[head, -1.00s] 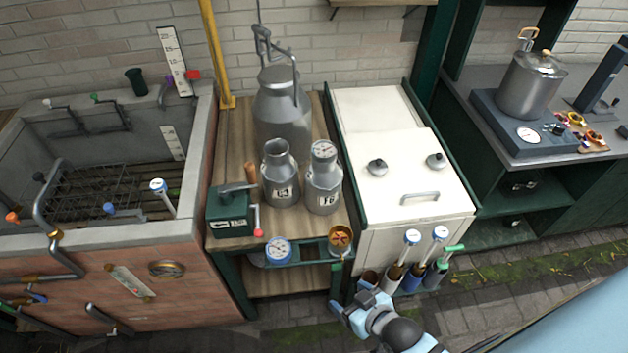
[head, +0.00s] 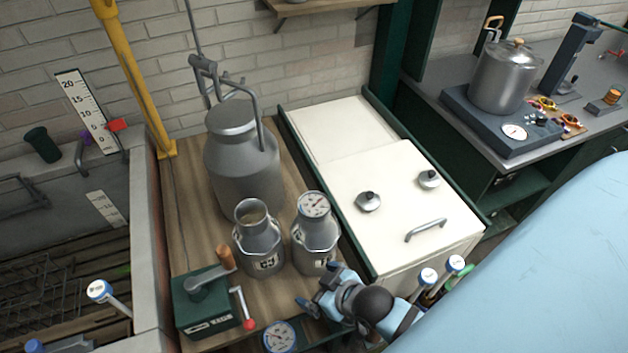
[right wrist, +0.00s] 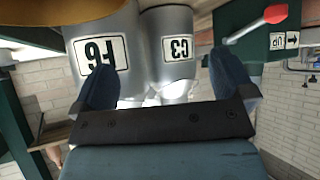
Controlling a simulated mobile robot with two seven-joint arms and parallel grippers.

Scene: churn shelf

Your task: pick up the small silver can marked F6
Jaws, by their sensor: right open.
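The small silver can marked F6 (head: 315,240) stands upright on the wooden bench top, with a round dial on its top. In the right wrist view its F6 label (right wrist: 102,58) shows upside down at upper left. My left gripper is not in view.
A large silver churn (head: 243,170) stands behind the cans. A green box with a crank and red knob (head: 205,303) is at front left. A white lidded chest (head: 395,200) stands close on the right. A blue-rimmed dial (head: 279,338) is at the front edge.

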